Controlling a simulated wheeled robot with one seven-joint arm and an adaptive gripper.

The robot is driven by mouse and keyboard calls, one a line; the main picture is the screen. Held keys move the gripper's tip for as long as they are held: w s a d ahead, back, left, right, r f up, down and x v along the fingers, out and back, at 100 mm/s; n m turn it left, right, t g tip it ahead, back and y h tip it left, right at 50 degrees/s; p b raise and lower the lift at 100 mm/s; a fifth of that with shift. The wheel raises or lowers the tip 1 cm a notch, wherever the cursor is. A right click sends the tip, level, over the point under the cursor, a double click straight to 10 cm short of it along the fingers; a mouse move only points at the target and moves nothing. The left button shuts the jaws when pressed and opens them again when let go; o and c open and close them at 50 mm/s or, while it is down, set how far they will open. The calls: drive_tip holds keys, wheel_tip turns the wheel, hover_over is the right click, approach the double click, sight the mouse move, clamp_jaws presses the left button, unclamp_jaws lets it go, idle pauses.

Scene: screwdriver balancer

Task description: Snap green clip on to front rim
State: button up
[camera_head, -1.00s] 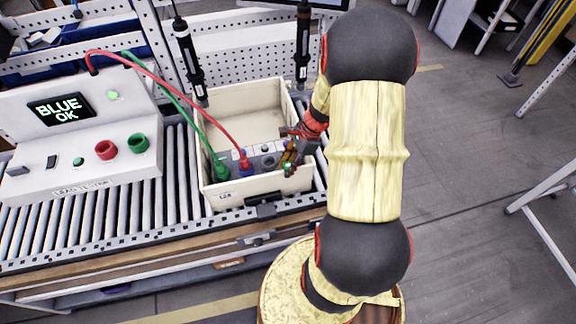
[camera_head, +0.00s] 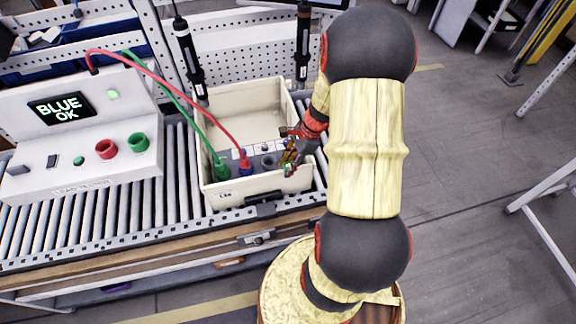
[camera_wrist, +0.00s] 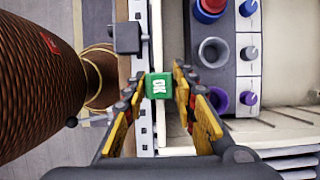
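The green clip (camera_wrist: 159,86), marked OK, sits between my gripper's two fingertips (camera_wrist: 160,84) in the wrist view, with the fingers closed against its sides. In the head view the clip (camera_head: 290,169) and my gripper (camera_head: 289,159) show small at the right part of the cream bin's front rim (camera_head: 235,190). In the wrist view the clip overlaps the rim (camera_wrist: 172,45). I cannot tell whether it is seated on the rim or just above it.
A grey panel (camera_wrist: 225,75) with sockets and knobs lies inside the bin. Red (camera_head: 215,112) and green cables run into it from the test box (camera_head: 75,150), whose screen reads BLUE OK. Screwdrivers (camera_head: 190,60) hang behind.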

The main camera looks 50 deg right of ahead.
drive_tip(key=o, duration=0.4)
drive_tip(key=v, duration=1.2)
drive_tip(key=shift+a, duration=0.1)
idle(0.5)
